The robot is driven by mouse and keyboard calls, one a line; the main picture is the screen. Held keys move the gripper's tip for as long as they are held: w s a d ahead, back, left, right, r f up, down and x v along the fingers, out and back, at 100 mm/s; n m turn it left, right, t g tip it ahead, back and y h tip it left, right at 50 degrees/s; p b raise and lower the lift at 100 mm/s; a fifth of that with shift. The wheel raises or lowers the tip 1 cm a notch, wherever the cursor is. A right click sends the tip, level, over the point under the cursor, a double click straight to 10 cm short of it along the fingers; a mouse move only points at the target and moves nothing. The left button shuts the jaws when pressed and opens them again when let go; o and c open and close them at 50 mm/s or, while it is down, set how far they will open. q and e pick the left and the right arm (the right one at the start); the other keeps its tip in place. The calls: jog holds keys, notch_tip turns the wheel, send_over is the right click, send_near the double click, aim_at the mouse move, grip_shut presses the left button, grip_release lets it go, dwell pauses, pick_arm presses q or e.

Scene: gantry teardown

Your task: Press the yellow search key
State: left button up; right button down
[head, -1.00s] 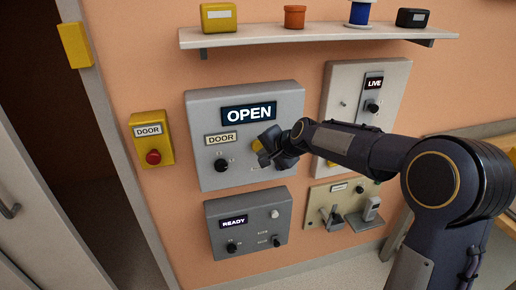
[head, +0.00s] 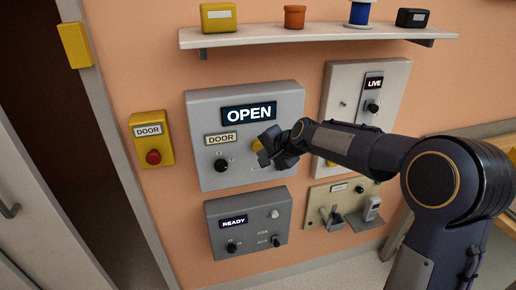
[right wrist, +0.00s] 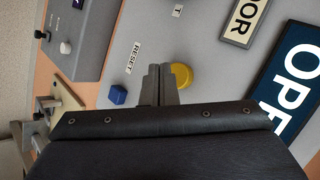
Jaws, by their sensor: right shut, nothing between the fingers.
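The yellow key (head: 256,145) is a round button on the grey wall panel (head: 204,109) with the OPEN display (head: 249,113). My right gripper (head: 265,158) partly covers it in the head view. In the right wrist view the yellow key (right wrist: 184,76) stands just right of the shut, empty fingertips of my right gripper (right wrist: 158,70). The fingers overlap its left edge in that view; I cannot tell whether they touch it. My left gripper is not in view.
A blue key (right wrist: 117,95) sits near the RESET label, left of the fingers. A READY panel (head: 213,210) is below, a LIVE panel (head: 343,88) to the right. A yellow DOOR box (head: 152,125) with a red button is to the left. A shelf (head: 320,36) runs above.

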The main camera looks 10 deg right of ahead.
jog(key=shift+w, duration=0.1)
jog(key=shift+w, duration=0.35)
jog(key=shift+w+p, duration=0.3)
jog(key=shift+w, duration=0.15)
dwell(0.6)
jog(key=shift+s, duration=0.9)
jog(key=shift+s, duration=0.1)
jog(key=s, duration=0.5)
jog(key=shift+s+d+b, duration=0.1)
jog(key=shift+s+b, duration=0.25)
jog(key=shift+s, duration=0.05)
